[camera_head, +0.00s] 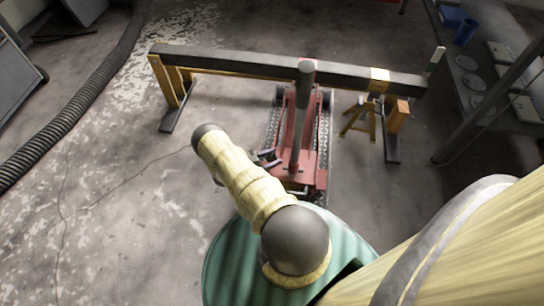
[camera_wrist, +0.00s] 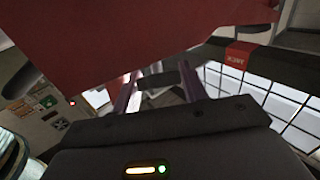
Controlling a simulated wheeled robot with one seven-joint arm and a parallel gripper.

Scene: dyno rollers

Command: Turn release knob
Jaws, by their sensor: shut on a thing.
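A red floor jack (camera_head: 313,175) stands on the floor beneath a dark and yellow beam, with its grey-topped handle (camera_head: 303,90) standing upright. My gripper (camera_head: 267,157) is low at the jack's left side, beside the handle base, partly hidden by my forearm. In the wrist view, my gripper's two purplish fingers (camera_wrist: 158,88) are closed on a small dark cylindrical piece, the release knob (camera_wrist: 156,81), just below the jack's red body (camera_wrist: 130,38). How far the knob is turned cannot be told.
The long beam (camera_head: 235,65) on yellow stands spans behind the jack. A yellow jack stand (camera_head: 360,120) is to the right. A ribbed black hose (camera_head: 80,100) lies at left. A shelf with blue containers (camera_head: 465,32) is at far right.

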